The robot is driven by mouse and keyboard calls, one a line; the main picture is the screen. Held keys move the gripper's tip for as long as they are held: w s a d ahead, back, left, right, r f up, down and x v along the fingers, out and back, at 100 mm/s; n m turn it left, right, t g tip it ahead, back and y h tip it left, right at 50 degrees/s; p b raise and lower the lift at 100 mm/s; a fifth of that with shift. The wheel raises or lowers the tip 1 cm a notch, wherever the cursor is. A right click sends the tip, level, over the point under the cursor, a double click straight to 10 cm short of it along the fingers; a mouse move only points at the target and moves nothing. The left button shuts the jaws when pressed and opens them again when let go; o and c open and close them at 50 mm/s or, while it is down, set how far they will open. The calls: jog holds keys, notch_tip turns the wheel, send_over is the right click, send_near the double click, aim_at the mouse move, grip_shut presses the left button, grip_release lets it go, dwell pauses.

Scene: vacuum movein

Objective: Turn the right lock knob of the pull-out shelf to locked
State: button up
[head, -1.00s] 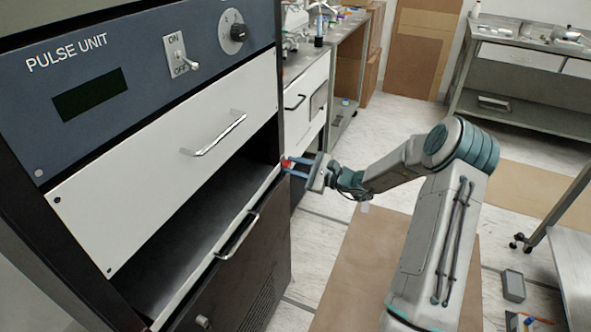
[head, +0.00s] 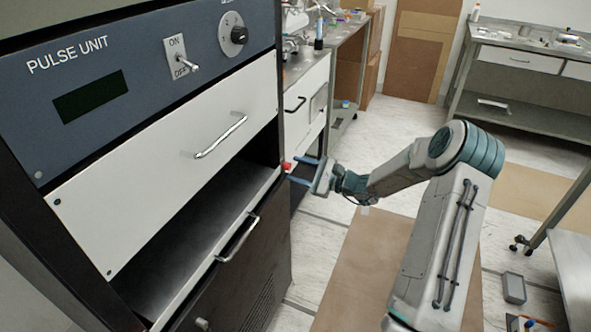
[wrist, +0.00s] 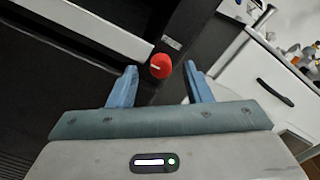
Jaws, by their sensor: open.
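The right lock knob (head: 286,166) is a small red knob at the right front end of the pull-out shelf (head: 200,250). In the wrist view the red knob (wrist: 160,66) shows a pale line across its face, lying nearly level with a slight tilt. My gripper (head: 305,170) is open, with its blue fingers pointing at the cabinet. In the wrist view the knob appears between and just beyond the fingertips of my gripper (wrist: 160,72), apart from both. A small label (wrist: 172,43) sits above the knob; its text is too small to read.
A bench with a white drawer (head: 305,95) stands just beyond the cabinet.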

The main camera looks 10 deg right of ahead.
jog(key=v, duration=1.2)
jog(key=shift+s+d, duration=0.2)
jog(key=s+a+r+n+g+h+p, duration=0.55)
jog(key=s+a+r+n+g, duration=0.45)
jog(key=s+a, duration=0.35)
jog(key=s+d+r+n+t+h+p, duration=0.2)
jog(key=s+r+n+h+p, duration=0.4)
jog(key=s+r, duration=0.6)
jog(key=s+n+h, duration=0.2)
jog(key=h, duration=0.1)
jog(key=shift+s+r, duration=0.25)
jog(key=shift+r, duration=0.05)
